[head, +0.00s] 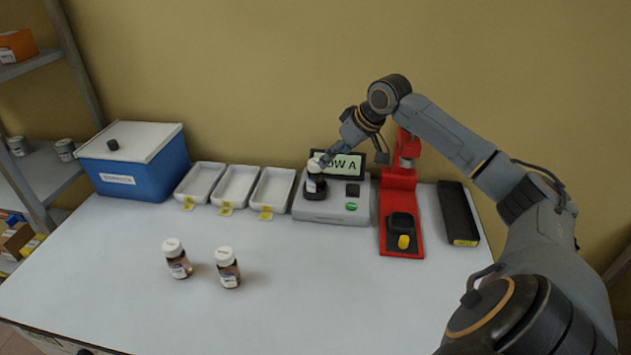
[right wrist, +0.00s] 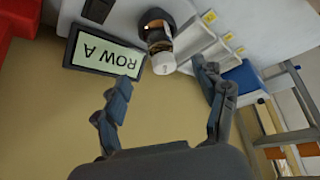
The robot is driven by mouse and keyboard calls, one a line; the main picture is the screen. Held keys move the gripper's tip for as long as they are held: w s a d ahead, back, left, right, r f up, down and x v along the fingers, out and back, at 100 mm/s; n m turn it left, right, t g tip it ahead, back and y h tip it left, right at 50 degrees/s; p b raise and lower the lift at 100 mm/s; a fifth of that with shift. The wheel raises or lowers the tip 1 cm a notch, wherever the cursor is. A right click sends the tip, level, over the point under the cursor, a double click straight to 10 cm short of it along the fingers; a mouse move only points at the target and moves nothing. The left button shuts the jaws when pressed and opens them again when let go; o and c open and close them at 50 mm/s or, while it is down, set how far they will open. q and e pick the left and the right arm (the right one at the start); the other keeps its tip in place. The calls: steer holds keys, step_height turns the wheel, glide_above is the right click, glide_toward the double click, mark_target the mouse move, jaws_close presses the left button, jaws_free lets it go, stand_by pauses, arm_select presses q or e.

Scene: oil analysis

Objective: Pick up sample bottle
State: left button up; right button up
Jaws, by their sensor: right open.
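A dark sample bottle (head: 315,186) with a white cap stands on the grey analyser (head: 335,208), in front of its screen (head: 350,163) reading "ROW A". In the right wrist view the bottle (right wrist: 158,40) is ahead, its white cap pointing towards my right gripper (right wrist: 165,80). The two fingers are spread on either side of the line to the cap, with nothing between them. In the head view my right gripper (head: 328,157) is just above and beside the cap. Two more bottles with white caps, one on the left (head: 177,258) and one on the right (head: 227,267), stand on the table. My left gripper is not seen.
Three white trays (head: 236,187) with yellow tags stand left of the analyser, beside a blue box (head: 133,170) with a white lid. A red stand (head: 400,205) and a black block (head: 458,214) are to the right. The front of the white table (head: 300,300) is mostly clear.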

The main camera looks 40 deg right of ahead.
mark_target(320, 170)
steer(key=x, duration=0.3)
steer(key=p+x, duration=0.1)
steer(key=x, duration=0.2)
steer(key=shift+w+a+f, duration=0.2)
steer(key=shift+a+f, duration=0.05)
steer(key=shift+w+f, duration=0.15)
steer(key=shift+f, duration=0.1)
steer(key=shift+w+f+p, duration=0.35)
steer(key=shift+w+p, duration=0.05)
steer(key=shift+p, duration=0.3)
steer(key=x, duration=0.4)
steer(key=shift+w+d+p, duration=0.15)
steer(key=shift+d+p, duration=0.05)
steer(key=shift+p, duration=0.2)
steer(key=shift+r, duration=0.1)
steer(key=shift+c, duration=0.4)
steer(key=c, duration=1.4)
steer(key=shift+o, duration=0.2)
steer(key=shift+r, duration=0.1)
